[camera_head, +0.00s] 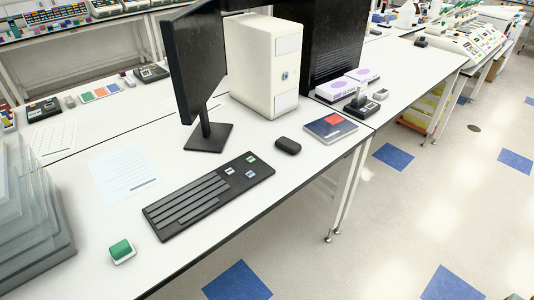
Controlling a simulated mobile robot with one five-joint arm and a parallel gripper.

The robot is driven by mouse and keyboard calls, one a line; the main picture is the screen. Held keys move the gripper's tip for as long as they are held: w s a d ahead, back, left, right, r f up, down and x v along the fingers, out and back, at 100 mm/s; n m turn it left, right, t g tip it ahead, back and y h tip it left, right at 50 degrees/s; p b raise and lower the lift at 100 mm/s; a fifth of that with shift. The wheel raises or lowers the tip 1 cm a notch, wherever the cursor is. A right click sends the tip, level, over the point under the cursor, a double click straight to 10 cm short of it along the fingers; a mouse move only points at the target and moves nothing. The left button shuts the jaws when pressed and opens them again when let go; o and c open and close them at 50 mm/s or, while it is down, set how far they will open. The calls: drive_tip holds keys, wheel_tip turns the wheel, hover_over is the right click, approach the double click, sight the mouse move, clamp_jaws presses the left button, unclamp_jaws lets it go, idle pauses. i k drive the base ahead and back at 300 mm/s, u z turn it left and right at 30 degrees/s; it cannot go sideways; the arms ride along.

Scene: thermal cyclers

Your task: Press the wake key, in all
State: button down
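A black keyboard (208,195) lies flat on the white bench, in front of the monitor. Most of it is rows of dark grey keys. At its right end are a green key (251,158), a white key (229,171) and a blue key (250,174), each with a small mark too small to read. The black monitor (193,62) stands behind the keyboard, its visible face dark. A separate green button on a white base (121,251) sits to the left of the keyboard, near the bench's front edge. My gripper is not in view.
A black mouse (288,146) and a dark booklet (330,127) lie right of the keyboard. A printed sheet (124,172) lies behind it. A beige computer tower (263,65) stands behind the mouse. Stacked translucent grey sheets (30,225) fill the left edge. Open floor lies at front right.

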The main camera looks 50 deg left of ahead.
sight(229, 171)
drive_tip(key=u, duration=0.05)
drive_tip(key=i, duration=0.4)
drive_tip(key=u, duration=3.7)
